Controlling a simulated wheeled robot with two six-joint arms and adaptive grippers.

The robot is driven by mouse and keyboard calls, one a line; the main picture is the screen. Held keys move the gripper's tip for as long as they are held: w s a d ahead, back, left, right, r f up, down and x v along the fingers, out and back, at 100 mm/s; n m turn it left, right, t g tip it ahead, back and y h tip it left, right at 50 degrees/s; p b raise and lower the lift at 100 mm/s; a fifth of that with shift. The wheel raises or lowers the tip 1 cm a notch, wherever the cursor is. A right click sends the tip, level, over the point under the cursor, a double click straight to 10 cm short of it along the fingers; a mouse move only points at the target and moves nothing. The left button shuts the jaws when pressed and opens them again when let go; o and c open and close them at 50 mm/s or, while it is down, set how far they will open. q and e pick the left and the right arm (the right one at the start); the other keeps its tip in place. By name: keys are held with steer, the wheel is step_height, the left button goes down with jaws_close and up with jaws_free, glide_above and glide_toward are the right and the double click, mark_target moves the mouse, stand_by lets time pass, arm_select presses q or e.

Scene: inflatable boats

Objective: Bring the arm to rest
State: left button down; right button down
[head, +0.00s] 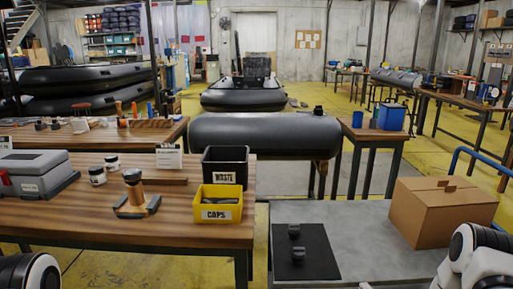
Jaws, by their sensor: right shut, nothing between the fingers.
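My right arm shows at the lower right edge, beside the cardboard box (443,212), as white and black rounded parts. My right gripper (478,262) is only partly seen there; it is shut with nothing held, and its fingertips are hard to make out. A white and black joint of my left arm is at the lower left corner. My left gripper is outside the picture.
A grey table (375,240) carries a black mat (305,262) with two small black parts. On the wooden bench (190,235) stand a yellow CAPS bin (220,215), a black WASTE bin (225,155), jars and a grey case (35,172). A black tube (265,135) lies behind.

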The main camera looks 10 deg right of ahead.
steer(key=s+a+f+m+g+y, duration=0.1)
steer(key=a+f+g, duration=0.1)
steer(key=a, duration=0.4)
steer(key=s+a+f+g+y, duration=0.1)
steer(key=a+f, duration=0.2)
steer(key=a, duration=0.3)
steer(key=s+a+f+m+g, duration=0.2)
steer(key=s+a+g, duration=0.1)
steer(key=s+a, duration=0.25)
steer(key=s+a+f+m+g, duration=0.2)
steer(key=s+a+f+g, duration=0.15)
steer(key=s, duration=0.25)
steer(key=s+m+g+h, duration=0.2)
steer(key=s+m+g, duration=0.5)
steer(key=s+m, duration=0.9)
steer(key=s+r+n+p, duration=0.3)
steer(key=r+p, duration=1)
steer(key=shift+s+r+p, duration=0.2)
steer(key=shift+s+p, duration=0.1)
steer(key=shift+p, duration=0.05)
